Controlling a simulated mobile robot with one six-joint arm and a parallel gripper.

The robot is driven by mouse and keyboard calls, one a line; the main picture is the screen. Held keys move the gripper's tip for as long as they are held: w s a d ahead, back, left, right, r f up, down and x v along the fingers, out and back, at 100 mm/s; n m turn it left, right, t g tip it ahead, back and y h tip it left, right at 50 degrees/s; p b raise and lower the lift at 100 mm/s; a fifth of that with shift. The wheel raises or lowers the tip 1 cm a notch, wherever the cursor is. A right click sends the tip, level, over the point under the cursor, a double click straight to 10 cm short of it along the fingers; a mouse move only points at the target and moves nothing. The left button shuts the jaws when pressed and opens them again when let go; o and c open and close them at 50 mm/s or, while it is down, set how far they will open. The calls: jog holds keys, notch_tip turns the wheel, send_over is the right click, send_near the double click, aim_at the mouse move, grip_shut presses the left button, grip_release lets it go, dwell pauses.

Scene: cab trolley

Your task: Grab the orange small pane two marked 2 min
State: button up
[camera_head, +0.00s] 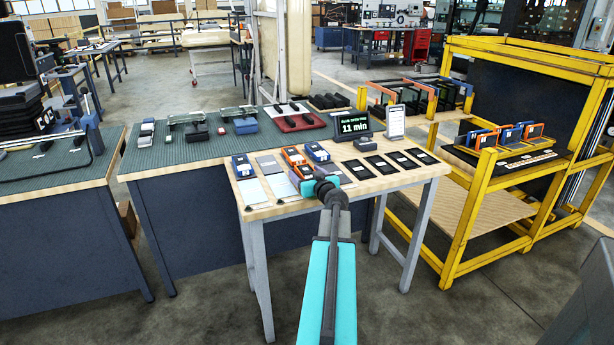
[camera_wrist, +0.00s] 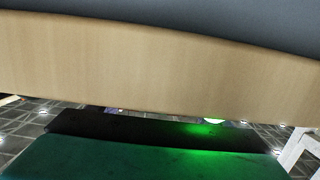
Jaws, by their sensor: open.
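Small orange-framed panes (camera_head: 487,138) stand among blue ones on the yellow trolley at the right; another orange one (camera_head: 533,131) is at the right of that row. Any "2 min" mark is too small to read, so I cannot tell which is pane two. Orange-and-dark devices (camera_head: 293,156) lie on the small wooden table (camera_head: 400,180). My gripper (camera_head: 325,187) is over the table's front part, close to these devices and well left of the trolley. It is open. The wrist view shows a pale wooden band and dark and green surfaces; no pane is identifiable there.
Several dark flat pieces (camera_head: 378,163) lie on the table's right half. A display (camera_head: 354,124) reading 11 min and a white-screened tablet (camera_head: 396,121) stand behind them. The yellow trolley frame (camera_head: 470,200) has upright posts. Open floor (camera_head: 410,300) lies in front.

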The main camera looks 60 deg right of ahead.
jog(key=shift+s+d, duration=0.2)
jog(key=shift+s, duration=0.1)
jog(key=c, duration=1.4)
jog(key=shift+r, duration=0.1)
jog(key=shift+r, duration=1.15)
jog(key=b+v, duration=0.1)
jog(key=v, duration=0.2)
jog(key=d+v, duration=0.1)
jog(key=v, duration=0.3)
jog(key=s+b+v, duration=0.1)
jog(key=v, duration=0.3)
jog(key=shift+s+d+f+b, duration=0.1)
jog(key=shift+s+d+b, duration=0.1)
jog(key=shift+b, duration=0.1)
jog(key=s+b, duration=0.1)
jog(key=b, duration=0.1)
jog(key=s+b, duration=0.1)
jog(key=b, duration=0.2)
jog(key=shift+a, duration=0.4)
jog(key=b, duration=0.4)
jog(key=shift+s+a+r, duration=0.1)
jog(key=shift+s+r, duration=0.15)
jog(key=shift+s, duration=0.15)
jog(key=b, duration=0.3)
jog(key=s+b, duration=0.1)
jog(key=b, duration=0.1)
jog(key=shift+s+a+r+b, duration=0.1)
jog(key=shift+s+a+b, duration=0.05)
jog(key=shift+a+b, duration=0.25)
